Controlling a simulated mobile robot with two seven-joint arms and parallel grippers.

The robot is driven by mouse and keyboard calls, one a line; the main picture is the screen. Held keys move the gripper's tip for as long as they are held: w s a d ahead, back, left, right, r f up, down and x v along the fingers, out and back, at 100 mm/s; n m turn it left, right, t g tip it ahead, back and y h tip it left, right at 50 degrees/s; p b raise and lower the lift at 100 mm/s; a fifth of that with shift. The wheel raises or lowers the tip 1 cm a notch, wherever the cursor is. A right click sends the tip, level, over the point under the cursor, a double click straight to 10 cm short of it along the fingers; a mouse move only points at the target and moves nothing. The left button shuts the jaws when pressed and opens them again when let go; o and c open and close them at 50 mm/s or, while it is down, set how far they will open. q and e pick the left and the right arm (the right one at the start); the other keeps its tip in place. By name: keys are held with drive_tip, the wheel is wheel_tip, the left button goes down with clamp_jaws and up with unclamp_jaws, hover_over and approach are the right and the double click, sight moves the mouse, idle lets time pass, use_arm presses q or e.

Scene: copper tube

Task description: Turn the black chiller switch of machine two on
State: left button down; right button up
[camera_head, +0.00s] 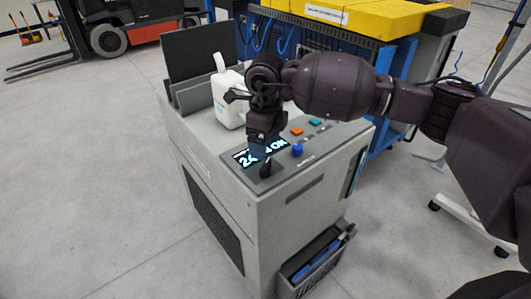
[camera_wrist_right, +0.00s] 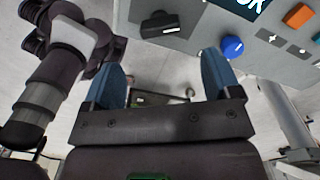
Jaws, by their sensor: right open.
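The black chiller switch (camera_head: 266,171) is a small dark knob on the machine's sloped control panel, beside the lit display. It also shows in the wrist view (camera_wrist_right: 160,24), with a pale mark below it. My right gripper (camera_head: 262,150) points down over the panel near the switch and partly covers the display. In the wrist view my right gripper (camera_wrist_right: 163,60) has its two blue fingers apart, with nothing between them. The switch lies past the fingertips, apart from them. My left gripper shows in neither view.
On the panel a blue knob (camera_head: 297,150), an orange button (camera_head: 296,131) and a teal button (camera_head: 315,121) sit close to the switch. A white container (camera_head: 227,98) stands on the machine behind my gripper. A bin (camera_head: 316,262) hangs on its front.

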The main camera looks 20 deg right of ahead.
drive_tip(key=shift+r, duration=1.15)
